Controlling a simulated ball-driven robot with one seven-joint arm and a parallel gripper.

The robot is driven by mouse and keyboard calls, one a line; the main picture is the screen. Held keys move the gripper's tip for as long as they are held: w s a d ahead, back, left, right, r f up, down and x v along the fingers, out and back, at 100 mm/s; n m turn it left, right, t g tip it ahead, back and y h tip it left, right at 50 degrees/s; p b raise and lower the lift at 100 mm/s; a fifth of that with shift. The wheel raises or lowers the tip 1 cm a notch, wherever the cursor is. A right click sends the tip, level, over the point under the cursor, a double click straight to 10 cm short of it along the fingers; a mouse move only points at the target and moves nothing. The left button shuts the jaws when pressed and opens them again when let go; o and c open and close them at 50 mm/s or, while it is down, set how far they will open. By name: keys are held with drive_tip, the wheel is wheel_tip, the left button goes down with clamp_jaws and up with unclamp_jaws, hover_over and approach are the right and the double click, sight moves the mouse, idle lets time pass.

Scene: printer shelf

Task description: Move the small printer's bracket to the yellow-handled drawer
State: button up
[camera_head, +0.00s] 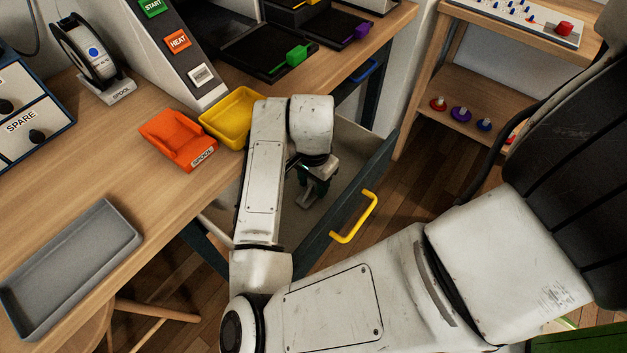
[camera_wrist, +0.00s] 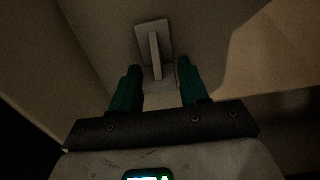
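The yellow-handled drawer (camera_head: 345,190) is pulled out below the desk, with its yellow handle (camera_head: 354,217) on the front. My gripper (camera_head: 316,178) is down inside the drawer. A pale grey bracket (camera_head: 308,198) is at the fingertips, inside the drawer. In the wrist view the bracket (camera_wrist: 153,45) has a flat plate with a raised rib, and its near end lies between the tips of the teal fingers (camera_wrist: 160,85). The fingers are apart, with a narrow gap seen on each side of it. Whether the bracket touches the drawer floor is hard to tell.
An empty grey tray (camera_head: 72,268) is at the left. Another drawer with a blue handle (camera_head: 364,71) lies farther back. A wooden shelf (camera_head: 470,95) stands at the right.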

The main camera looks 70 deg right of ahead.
drive_tip(key=shift+o, duration=1.3)
drive_tip(key=shift+r, duration=0.1)
wheel_tip(320, 180, up, 12)
drive_tip(key=p, duration=0.2)
drive_tip(key=shift+r, duration=0.1)
